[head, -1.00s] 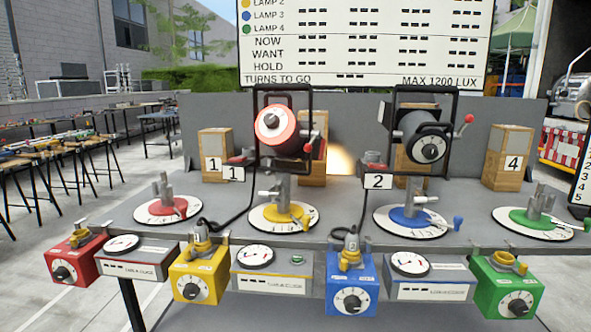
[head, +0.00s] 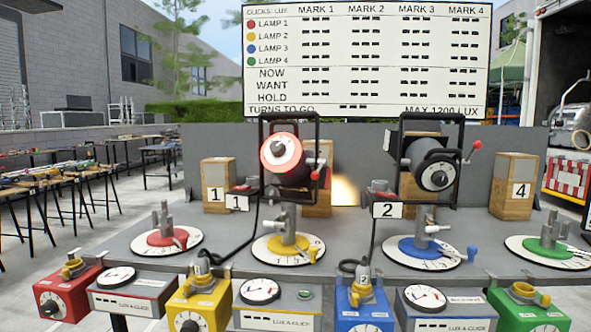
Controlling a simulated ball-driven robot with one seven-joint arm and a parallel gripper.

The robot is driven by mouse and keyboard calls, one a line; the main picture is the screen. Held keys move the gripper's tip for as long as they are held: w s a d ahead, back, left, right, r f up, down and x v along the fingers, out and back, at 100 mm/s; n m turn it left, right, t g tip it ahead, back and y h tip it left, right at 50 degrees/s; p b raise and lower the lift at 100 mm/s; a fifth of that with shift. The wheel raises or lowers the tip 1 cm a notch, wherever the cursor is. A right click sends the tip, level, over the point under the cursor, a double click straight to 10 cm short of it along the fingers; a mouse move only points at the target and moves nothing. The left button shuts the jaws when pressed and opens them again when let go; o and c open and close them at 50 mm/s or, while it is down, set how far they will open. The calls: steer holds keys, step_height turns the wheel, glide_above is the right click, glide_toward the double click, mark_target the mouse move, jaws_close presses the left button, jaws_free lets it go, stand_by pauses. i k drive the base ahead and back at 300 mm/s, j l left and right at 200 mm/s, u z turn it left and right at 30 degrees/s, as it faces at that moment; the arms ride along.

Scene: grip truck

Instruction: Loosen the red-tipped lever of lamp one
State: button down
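Lamp one (head: 281,152) has a red-rimmed round face and a dark body in a black yoke frame. It stands on a post over the yellow-marked dial plate (head: 287,247). A small plate with the number 1 (head: 238,202) sits at its left. Its red-tipped lever (head: 317,174) is at the right side of the yoke, partly against the dark frame. I cannot tell how tight it is. My gripper is not in view.
Lamp two (head: 433,168) stands to the right, with its own red-tipped lever (head: 475,147). Wooden blocks (head: 218,186) stand behind. Coloured boxes (head: 68,293) and meters (head: 261,291) line the table's front. A black cable hangs from lamp one. A scoreboard (head: 368,62) is behind.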

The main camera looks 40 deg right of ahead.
mark_target(323, 163)
steer(key=i+j, duration=0.2)
steer(key=i, duration=0.2)
steer(key=i+j, duration=0.25)
steer(key=i, duration=0.15)
